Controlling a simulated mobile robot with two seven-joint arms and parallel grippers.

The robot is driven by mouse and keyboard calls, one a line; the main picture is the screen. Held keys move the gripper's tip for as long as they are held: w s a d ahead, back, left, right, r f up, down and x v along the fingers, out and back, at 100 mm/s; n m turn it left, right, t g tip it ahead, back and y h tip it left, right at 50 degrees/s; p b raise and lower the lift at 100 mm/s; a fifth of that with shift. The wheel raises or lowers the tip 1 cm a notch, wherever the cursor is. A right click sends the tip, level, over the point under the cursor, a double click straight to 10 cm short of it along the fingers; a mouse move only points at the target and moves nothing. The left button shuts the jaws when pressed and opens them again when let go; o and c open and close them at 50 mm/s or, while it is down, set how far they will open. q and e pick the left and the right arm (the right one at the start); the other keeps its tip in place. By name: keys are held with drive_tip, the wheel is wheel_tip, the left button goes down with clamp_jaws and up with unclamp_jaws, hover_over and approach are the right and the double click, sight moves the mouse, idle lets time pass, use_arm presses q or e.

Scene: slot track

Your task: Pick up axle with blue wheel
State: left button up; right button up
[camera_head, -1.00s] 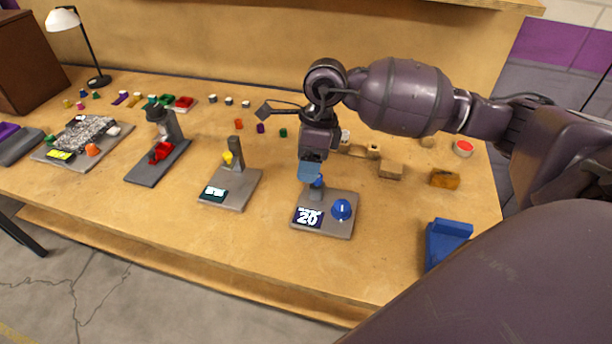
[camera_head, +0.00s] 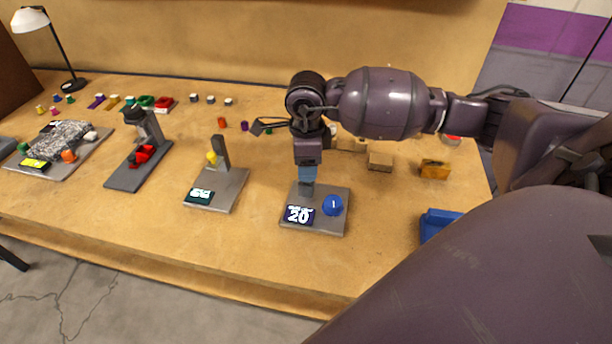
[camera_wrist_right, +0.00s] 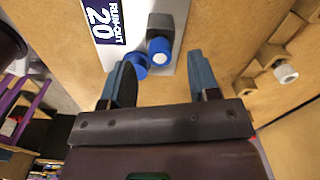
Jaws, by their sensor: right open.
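The blue wheel (camera_wrist_right: 158,52) has a pale centre and sits against a grey post (camera_wrist_right: 162,24) on the station with the "RUN-OUT 20" display (camera_wrist_right: 105,22). In the head view the post (camera_head: 306,189) shows just under my fingers, and I cannot make out the wheel there. My right gripper (camera_head: 307,177) points down over this station. In the right wrist view its fingers (camera_wrist_right: 164,80) are apart with nothing gripped, and the wheel appears beyond the gap between them. My left gripper is not in view.
A blue knob (camera_head: 332,205) stands on the same grey base (camera_head: 318,226), close to the wheel in the wrist view. A station with a yellow part (camera_head: 212,158) stands to the left. Wooden blocks (camera_head: 380,162) and a blue holder (camera_head: 436,222) lie to the right.

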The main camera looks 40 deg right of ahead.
wheel_tip(320, 180, down, 3)
drive_tip(key=shift+r, duration=0.1)
drive_tip(key=shift+f, duration=0.35)
drive_tip(key=c, duration=1)
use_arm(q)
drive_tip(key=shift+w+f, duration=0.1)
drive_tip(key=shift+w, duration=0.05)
use_arm(e)
drive_tip(key=shift+r, duration=0.1)
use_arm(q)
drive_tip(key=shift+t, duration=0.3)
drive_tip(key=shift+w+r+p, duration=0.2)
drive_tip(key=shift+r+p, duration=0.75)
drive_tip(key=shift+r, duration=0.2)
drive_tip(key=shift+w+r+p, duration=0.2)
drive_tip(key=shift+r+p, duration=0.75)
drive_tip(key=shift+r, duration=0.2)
use_arm(e)
drive_tip(key=shift+r, duration=12.4)
